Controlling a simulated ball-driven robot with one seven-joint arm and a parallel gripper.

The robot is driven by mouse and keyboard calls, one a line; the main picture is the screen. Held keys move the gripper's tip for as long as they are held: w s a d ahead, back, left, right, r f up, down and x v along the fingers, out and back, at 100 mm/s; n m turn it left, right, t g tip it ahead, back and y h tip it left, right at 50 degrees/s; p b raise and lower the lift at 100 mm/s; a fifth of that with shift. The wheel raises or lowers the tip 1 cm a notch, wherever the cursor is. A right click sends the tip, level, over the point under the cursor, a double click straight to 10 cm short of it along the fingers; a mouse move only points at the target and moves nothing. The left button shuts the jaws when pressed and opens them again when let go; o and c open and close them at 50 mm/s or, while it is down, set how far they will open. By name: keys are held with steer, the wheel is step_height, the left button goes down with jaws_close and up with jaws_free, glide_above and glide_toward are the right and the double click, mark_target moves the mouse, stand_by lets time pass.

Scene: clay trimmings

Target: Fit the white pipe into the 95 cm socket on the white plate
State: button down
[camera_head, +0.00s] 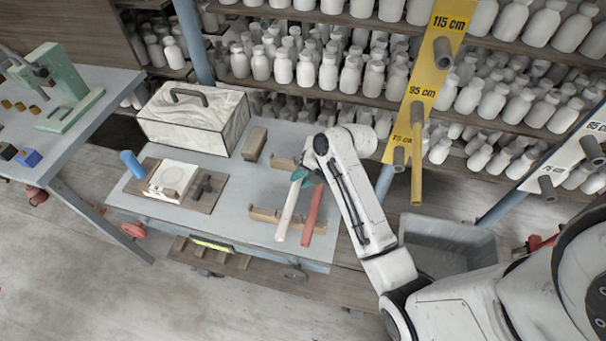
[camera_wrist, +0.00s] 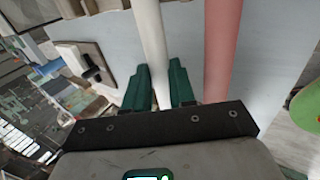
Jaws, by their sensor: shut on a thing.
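The white pipe (camera_head: 288,213) slants over the workbench at the wooden cradles, beside a red pipe (camera_head: 312,216). My gripper (camera_head: 301,175) is shut on the white pipe near its far end. In the wrist view the green fingers (camera_wrist: 159,72) stand on both sides of the white pipe (camera_wrist: 148,30), and the red pipe (camera_wrist: 221,50) lies just to the right. I cannot tell whether the white pipe touches the cradles. The white plate (camera_head: 562,163) is at the right edge, with a lower grey socket (camera_head: 547,188) and an upper one (camera_head: 592,151).
A yellow plate (camera_head: 428,65) carries sockets, with a yellow pipe (camera_head: 416,165) sticking out of its 95 cm one. A grey bin (camera_head: 447,251) stands right of the workbench (camera_head: 235,222). A marbled box (camera_head: 195,120) and a wooden cradle (camera_head: 265,214) are on the bench. Bottle shelves line the back.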

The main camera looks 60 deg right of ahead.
steer(key=shift+f, duration=0.1)
steer(key=shift+f, duration=0.2)
steer(key=c, duration=0.9)
jaws_free()
steer(key=shift+c, duration=0.2)
